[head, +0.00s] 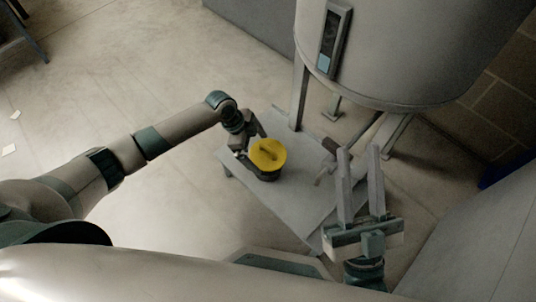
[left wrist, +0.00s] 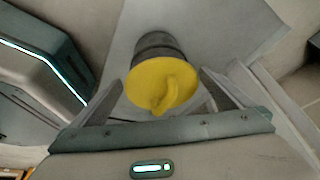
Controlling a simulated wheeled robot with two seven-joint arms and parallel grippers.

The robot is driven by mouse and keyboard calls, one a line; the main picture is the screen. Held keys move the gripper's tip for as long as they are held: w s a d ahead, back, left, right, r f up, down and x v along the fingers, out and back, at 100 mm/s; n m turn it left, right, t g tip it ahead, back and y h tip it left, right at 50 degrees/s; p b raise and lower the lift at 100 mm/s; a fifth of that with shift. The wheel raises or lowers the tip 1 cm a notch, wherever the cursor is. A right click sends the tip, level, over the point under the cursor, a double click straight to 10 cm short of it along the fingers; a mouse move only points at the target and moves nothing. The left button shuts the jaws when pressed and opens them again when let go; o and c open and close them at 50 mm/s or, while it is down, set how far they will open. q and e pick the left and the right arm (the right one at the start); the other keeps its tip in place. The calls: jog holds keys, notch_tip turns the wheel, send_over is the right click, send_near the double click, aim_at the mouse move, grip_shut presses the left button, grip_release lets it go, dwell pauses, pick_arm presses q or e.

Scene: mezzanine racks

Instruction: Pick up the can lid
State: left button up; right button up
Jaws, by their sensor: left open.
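The yellow can lid (head: 268,154), round with a raised grip bar, sits on top of a dark grey can (head: 268,177) on a small grey table. My left gripper (head: 251,141) is at the lid's upper-left side, open. In the left wrist view the lid (left wrist: 162,86) shows between the two spread fingers, with the can (left wrist: 158,42) behind it. I cannot tell whether a finger touches the lid. My right gripper (head: 359,152) is open and empty, at the table's right side.
The low grey table (head: 292,208) has bare room in front of the can. A tool with a dark handle (head: 329,146) shows near the table's right edge. A large tank (head: 395,50) on legs stands behind. Open floor lies to the left.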

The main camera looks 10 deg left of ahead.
aim_at(258, 152)
pick_arm(q)
jog(key=shift+c, duration=0.6)
jog(key=c, duration=0.5)
jog(key=shift+c, duration=0.2)
jog(key=shift+r, duration=0.15)
jog(key=shift+r, duration=0.65)
notch_tip(258, 152, up, 2)
jog(key=shift+r+p, duration=0.1)
jog(key=shift+p, duration=0.5)
notch_tip(258, 152, up, 4)
jog(key=shift+r+p, duration=0.25)
jog(key=shift+p, duration=0.4)
jog(key=shift+r, duration=0.95)
jog(key=shift+c, duration=0.2)
pick_arm(e)
jog(key=w+a+f+g+h, duration=0.1)
jog(key=w+f+g, duration=0.2)
jog(key=f+g, duration=0.2)
jog(key=shift+f+h, duration=0.3)
jog(key=shift+f, duration=1.3)
